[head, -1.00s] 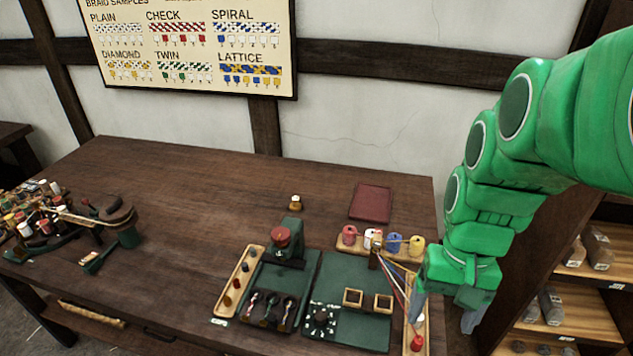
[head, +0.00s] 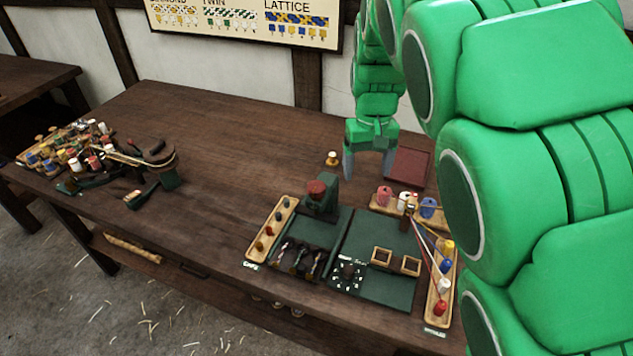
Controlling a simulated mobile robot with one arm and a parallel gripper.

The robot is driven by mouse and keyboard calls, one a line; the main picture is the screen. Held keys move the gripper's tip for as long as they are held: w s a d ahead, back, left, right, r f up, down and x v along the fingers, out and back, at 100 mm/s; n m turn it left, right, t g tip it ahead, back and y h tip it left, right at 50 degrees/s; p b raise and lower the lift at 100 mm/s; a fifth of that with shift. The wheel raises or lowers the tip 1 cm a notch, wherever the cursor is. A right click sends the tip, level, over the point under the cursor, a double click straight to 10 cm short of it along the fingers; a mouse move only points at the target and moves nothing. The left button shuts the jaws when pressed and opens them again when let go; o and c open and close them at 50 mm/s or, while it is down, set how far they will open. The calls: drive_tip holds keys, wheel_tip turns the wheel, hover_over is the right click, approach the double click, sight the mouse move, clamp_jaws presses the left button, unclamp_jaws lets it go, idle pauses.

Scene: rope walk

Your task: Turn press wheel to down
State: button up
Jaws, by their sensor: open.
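A small dark green press (head: 322,204) stands at the back of the left green board. The red round piece on its top (head: 316,188) looks like the press wheel; its setting is too small to tell. My gripper (head: 368,166) is open and empty, with its fingers pointing down. In the picture it is right of and above the press, between a small brass-coloured knob and a dark red book. It appears apart from the press.
The small knob (head: 332,158) and dark red book (head: 408,167) lie near the gripper. A spool rack (head: 390,209) and threads are at right. A tray of bobbins (head: 272,232) flanks the press. The table's (head: 215,160) left middle is clear. My arm hides the right side.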

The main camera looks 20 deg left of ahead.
sight(316, 186)
drive_tip(key=a+f+n, duration=0.1)
drive_tip(key=a, duration=0.3)
drive_tip(key=w+a+f, duration=0.1)
drive_tip(key=a, duration=0.3)
drive_tip(key=a+f+n, duration=0.1)
drive_tip(key=a, duration=0.3)
drive_tip(key=shift+w+a+n, duration=0.1)
drive_tip(key=shift+w+n, duration=0.2)
drive_tip(key=shift+f, duration=3.9)
drive_tip(key=shift+c, duration=0.2)
drive_tip(key=c, duration=1)
